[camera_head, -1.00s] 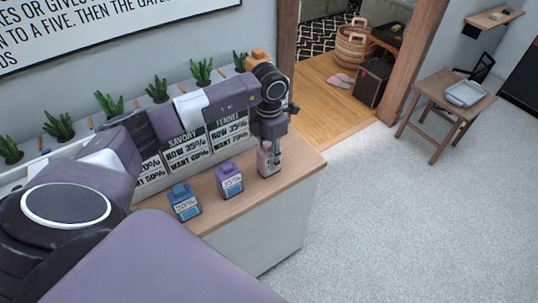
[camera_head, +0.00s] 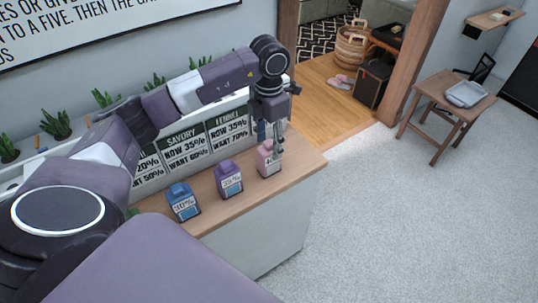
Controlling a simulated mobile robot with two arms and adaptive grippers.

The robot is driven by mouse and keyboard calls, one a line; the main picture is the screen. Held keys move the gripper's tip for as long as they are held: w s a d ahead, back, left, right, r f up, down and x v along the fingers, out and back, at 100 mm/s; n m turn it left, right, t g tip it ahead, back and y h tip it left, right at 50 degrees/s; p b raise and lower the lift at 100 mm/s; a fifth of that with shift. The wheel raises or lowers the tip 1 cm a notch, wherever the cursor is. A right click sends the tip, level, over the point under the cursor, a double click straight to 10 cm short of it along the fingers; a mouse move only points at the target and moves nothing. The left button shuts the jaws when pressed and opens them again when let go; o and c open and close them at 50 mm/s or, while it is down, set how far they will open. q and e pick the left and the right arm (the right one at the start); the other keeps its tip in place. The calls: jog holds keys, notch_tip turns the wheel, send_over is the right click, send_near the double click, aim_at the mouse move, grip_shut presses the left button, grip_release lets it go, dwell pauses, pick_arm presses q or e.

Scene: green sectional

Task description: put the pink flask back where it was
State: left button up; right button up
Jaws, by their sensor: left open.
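The pink flask (camera_head: 267,161) stands upright at the right end of the wooden counter (camera_head: 240,206). A purple flask (camera_head: 229,179) stands to its left, and a blue flask (camera_head: 183,202) stands further left. My left gripper (camera_head: 276,150) points down at the pink flask's upper right side, with its fingers overlapping the flask in view. It is open, and I cannot tell whether a finger touches the flask. My right gripper is not in view.
Chalkboard signs (camera_head: 185,147) for savory and fennel stand behind the flasks. Potted plants (camera_head: 56,124) line the back. A small wooden table (camera_head: 447,107) with a grey tray stands at the right. The pale floor (camera_head: 400,220) between is clear.

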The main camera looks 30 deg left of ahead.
pick_arm(q)
notch_tip(320, 180, up, 7)
jog(key=shift+f+b, duration=0.2)
jog(key=shift+b, duration=0.35)
